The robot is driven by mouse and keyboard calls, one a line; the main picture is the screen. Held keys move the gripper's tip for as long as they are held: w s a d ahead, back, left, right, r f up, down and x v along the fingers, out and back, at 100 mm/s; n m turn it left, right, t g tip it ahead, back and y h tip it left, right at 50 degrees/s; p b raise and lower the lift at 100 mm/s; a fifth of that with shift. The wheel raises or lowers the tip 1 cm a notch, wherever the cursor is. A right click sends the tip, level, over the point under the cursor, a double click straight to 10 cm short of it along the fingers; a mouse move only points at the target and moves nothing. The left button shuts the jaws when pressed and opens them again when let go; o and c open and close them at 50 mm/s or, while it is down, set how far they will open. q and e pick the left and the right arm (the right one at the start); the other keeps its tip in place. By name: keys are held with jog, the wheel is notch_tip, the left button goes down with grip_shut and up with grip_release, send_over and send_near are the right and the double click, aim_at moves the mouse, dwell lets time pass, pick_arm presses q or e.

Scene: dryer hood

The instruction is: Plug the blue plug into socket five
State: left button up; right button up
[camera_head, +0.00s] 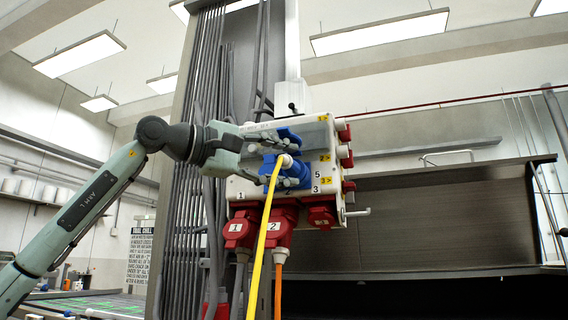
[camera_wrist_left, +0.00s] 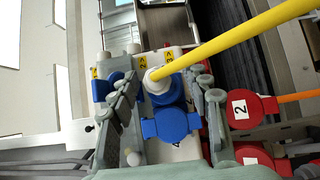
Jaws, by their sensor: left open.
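The blue plug (camera_head: 287,163) has a pale collar and a yellow cable (camera_head: 265,225). It sits at the blue socket beside the label 5 on the white socket box (camera_head: 325,140); I cannot tell how deep it is in. My left gripper (camera_head: 277,160) is open, with its fingers on either side of the plug. In the left wrist view, the plug (camera_wrist_left: 166,94) lies between the spread fingers (camera_wrist_left: 168,90), with gaps visible. A blue lid (camera_wrist_left: 170,125) stands just below it there. The plug's front is hidden. My right gripper is not in view.
Red plugs sit in red sockets 1 (camera_head: 239,229) and 2 (camera_head: 279,228), with cables hanging down. Socket 3 (camera_head: 321,216) has a red lid. Grey vertical conduits (camera_head: 190,200) run left of the box. A dark hood (camera_head: 440,220) is at the right.

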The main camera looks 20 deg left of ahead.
pick_arm(q)
jog(key=v, duration=1.2)
jog(key=shift+d, duration=0.1)
